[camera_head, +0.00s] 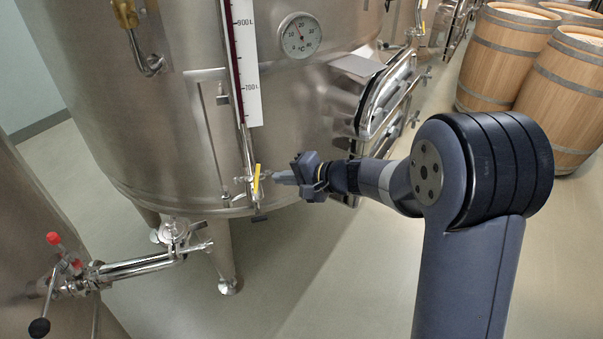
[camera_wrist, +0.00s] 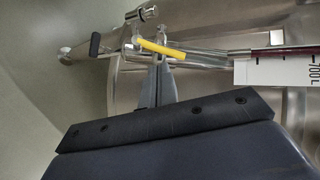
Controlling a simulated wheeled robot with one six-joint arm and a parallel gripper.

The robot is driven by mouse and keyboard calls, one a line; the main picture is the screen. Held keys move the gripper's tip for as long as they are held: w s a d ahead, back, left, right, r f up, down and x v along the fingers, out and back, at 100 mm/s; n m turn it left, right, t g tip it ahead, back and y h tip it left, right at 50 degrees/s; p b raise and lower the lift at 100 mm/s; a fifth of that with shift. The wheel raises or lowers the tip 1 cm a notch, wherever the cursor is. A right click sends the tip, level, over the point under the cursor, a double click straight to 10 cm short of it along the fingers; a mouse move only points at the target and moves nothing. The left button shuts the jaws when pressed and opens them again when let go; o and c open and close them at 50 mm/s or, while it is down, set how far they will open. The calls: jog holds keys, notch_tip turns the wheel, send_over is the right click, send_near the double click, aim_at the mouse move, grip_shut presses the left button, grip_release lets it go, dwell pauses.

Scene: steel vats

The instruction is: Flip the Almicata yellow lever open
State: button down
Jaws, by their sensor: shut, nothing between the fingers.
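The yellow lever (camera_head: 256,178) is on a small valve at the foot of the level gauge, low on the front of the steel vat (camera_head: 190,130). In the head view it stands nearly upright, tilted slightly. My gripper (camera_head: 276,178) is just right of the lever, with its fingers pointing left at it. In the wrist view the yellow lever (camera_wrist: 161,48) crosses just beyond the tips of my gripper (camera_wrist: 159,62). The fingers are together with nothing between them. I cannot tell whether the tips touch the lever.
A gauge scale (camera_head: 243,60) rises above the valve, beside a dial thermometer (camera_head: 300,35). A steel hatch (camera_head: 385,100) juts out above my forearm. An outlet pipe (camera_head: 140,266) with red-tipped handles is at lower left. Wooden barrels (camera_head: 505,55) stand at upper right. The floor below is clear.

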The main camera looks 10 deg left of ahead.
aim_at(256, 175)
jog(key=shift+w+a+f+p, duration=0.1)
jog(key=shift+w+a+p, duration=0.1)
jog(key=shift+a, duration=0.4)
jog(key=shift+w+a+f+p, duration=0.1)
jog(key=shift+w+a+p, duration=0.1)
jog(key=shift+a, duration=0.45)
jog(key=shift+w+a+f+p, duration=0.1)
jog(key=shift+w+a+p, duration=0.1)
jog(key=shift+a, duration=0.4)
jog(key=shift+a+r, duration=0.1)
jog(key=shift+a+r+n+g+h+b, duration=0.3)
jog(key=shift+a+n+h+b, duration=0.15)
jog(key=shift+n, duration=0.35)
jog(key=shift+a+f+b, duration=0.1)
jog(key=shift+f+b, duration=0.05)
jog(key=shift+b, duration=0.2)
jog(key=shift+s+a+r+b, duration=0.15)
jog(key=shift+r+b, duration=0.1)
jog(key=shift+b, duration=0.15)
jog(key=shift+r, duration=0.1)
